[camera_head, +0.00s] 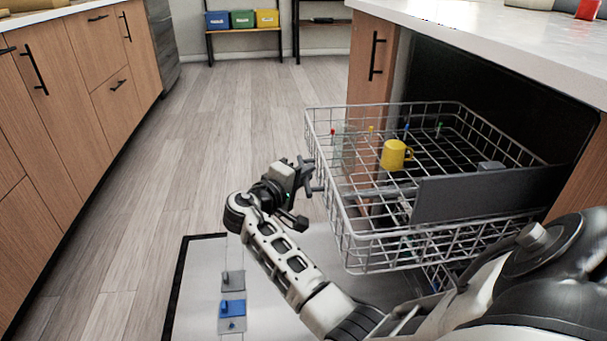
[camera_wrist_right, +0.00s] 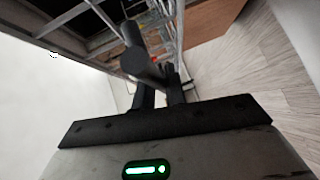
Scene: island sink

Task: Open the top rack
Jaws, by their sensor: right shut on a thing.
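The top rack (camera_head: 322,112) is a grey wire basket that stands out from the dark dishwasher opening under the counter. A yellow mug (camera_head: 396,154) sits in it. My right gripper (camera_head: 308,180) is at the rack's front left side, shut on its wire. In the right wrist view, the dark fingers (camera_wrist_right: 158,92) close in front of the rack's wires (camera_wrist_right: 178,25); the exact wire gripped is hard to make out. My left gripper is out of view.
The lowered dishwasher door (camera_head: 200,275) lies below, with a blue-topped dispenser (camera_head: 232,307). Wooden cabinets (camera_head: 85,80) line the left, and a white counter (camera_head: 500,35) overhangs the rack. The wooden floor (camera_head: 200,130) between is clear.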

